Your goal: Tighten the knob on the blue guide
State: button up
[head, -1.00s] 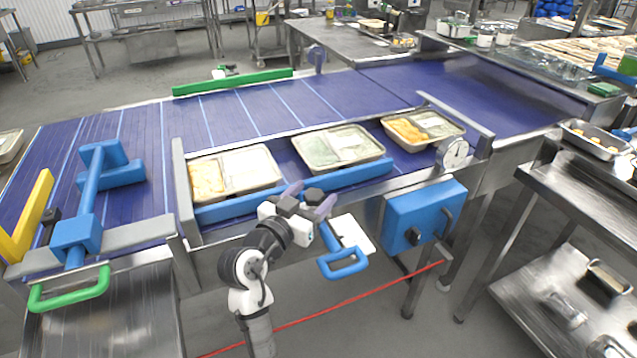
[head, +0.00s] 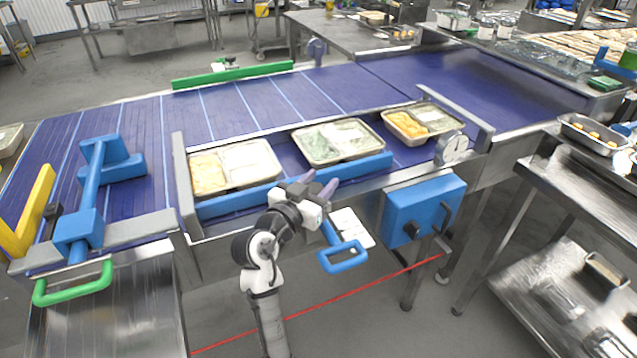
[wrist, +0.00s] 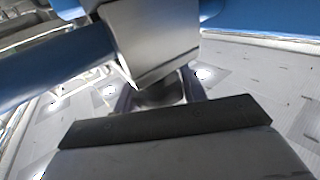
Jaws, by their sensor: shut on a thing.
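The blue guide (head: 360,172) is a long rail along the front edge of the conveyor, with a blue loop handle (head: 343,257) hanging in front. My gripper (head: 319,184) is at the middle of this guide, above the handle. In the wrist view my gripper (wrist: 161,88) is shut on a dark rounded knob (wrist: 160,97), seen between the fingers. A grey block (wrist: 150,40) sits just beyond the knob, with a blue bar at its left. Most of the knob is hidden by the fingers and the block; in the head view my gripper hides it.
Several food trays, one of them at the left (head: 272,158), lie on the purple conveyor (head: 270,105) behind the guide. A dial (head: 452,147) and a blue box (head: 425,208) stand to the right. Another blue arm (head: 90,195) and a yellow guide (head: 30,212) are at the left.

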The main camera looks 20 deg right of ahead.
jog(key=shift+f+m+g+h+b, duration=0.25)
jog(key=shift+m+g+b, duration=0.2)
jog(key=shift+b, duration=0.3)
jog(key=m+g+h+b, duration=0.1)
jog(key=g+b, duration=0.1)
jog(key=shift+m+g+h, duration=0.25)
jog(key=shift+m+g, duration=0.1)
jog(key=shift+s+d+r+m+g+h+b, duration=0.1)
jog(key=shift+s+m+g+h+b, duration=0.15)
jog(key=shift+m+g+b, duration=0.4)
jog(key=shift+s+d+r+m+g+h+b, duration=0.1)
jog(key=shift+m+g+h+b, duration=0.2)
jog(key=shift+g, duration=0.55)
jog(key=o, duration=1)
jog(key=shift+a, duration=0.1)
jog(key=b+v, duration=0.1)
jog(key=v, duration=0.6)
jog(key=shift+s+a+r+b, duration=0.1)
jog(key=shift+a+b, duration=0.1)
jog(key=shift+b, duration=0.15)
